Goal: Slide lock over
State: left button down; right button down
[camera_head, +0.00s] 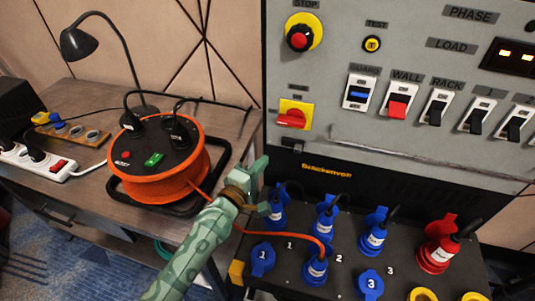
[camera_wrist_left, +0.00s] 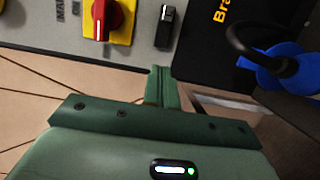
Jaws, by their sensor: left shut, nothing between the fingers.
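My left gripper (camera_head: 260,180), pale green, is shut and empty in front of the lower left of the grey control panel (camera_head: 405,120). In the left wrist view its closed fingers (camera_wrist_left: 161,88) point up towards a small black latch-like piece (camera_wrist_left: 166,26) on the panel's lower edge, with a visible gap between them. This piece (camera_head: 292,143) also shows in the head view, just below the red rotary switch (camera_head: 292,119) on its yellow plate. I cannot tell for sure that it is the lock. My right gripper is not in view.
Blue plugs and sockets (camera_head: 324,217) stand below the panel, close to my left gripper's right. An orange cable reel (camera_head: 163,170) and a black lamp (camera_head: 85,40) are on the wooden table (camera_head: 85,95) at left. An orange cable runs past the gripper.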

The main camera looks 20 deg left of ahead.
pick_arm(q)
jog(key=shift+v, duration=2.3)
jog(key=shift+f, duration=0.1)
